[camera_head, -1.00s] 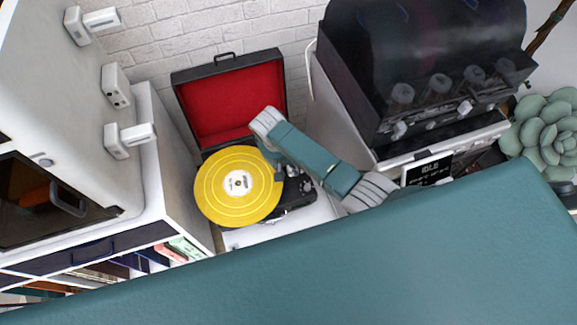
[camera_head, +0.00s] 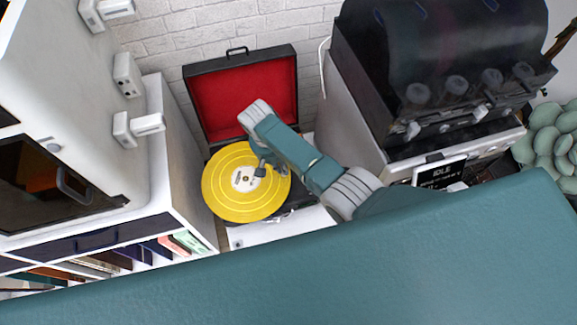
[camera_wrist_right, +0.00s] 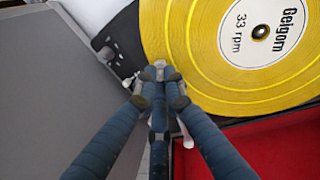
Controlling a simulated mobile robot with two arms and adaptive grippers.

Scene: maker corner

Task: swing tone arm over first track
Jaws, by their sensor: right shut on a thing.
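A yellow record (camera_head: 222,196) with a white label lies on the turntable of an open black case with a red-lined lid (camera_head: 240,100). In the right wrist view the record (camera_wrist_right: 205,45) fills the upper right, its label reading 33 rpm. My right gripper (camera_head: 260,171) is over the record's right part, near the label in the head view. In the wrist view its fingers (camera_wrist_right: 160,76) are closed together over the outer grooves. Pale bits of the tone arm (camera_wrist_right: 186,135) show beside the fingers; most of it is hidden. My left gripper is out of view.
A grey machine with a dark hood (camera_head: 440,70) stands right of the player. A white cabinet (camera_head: 180,150) with a pale unit on top stands left, with record sleeves below. A brick wall (camera_head: 190,40) is behind.

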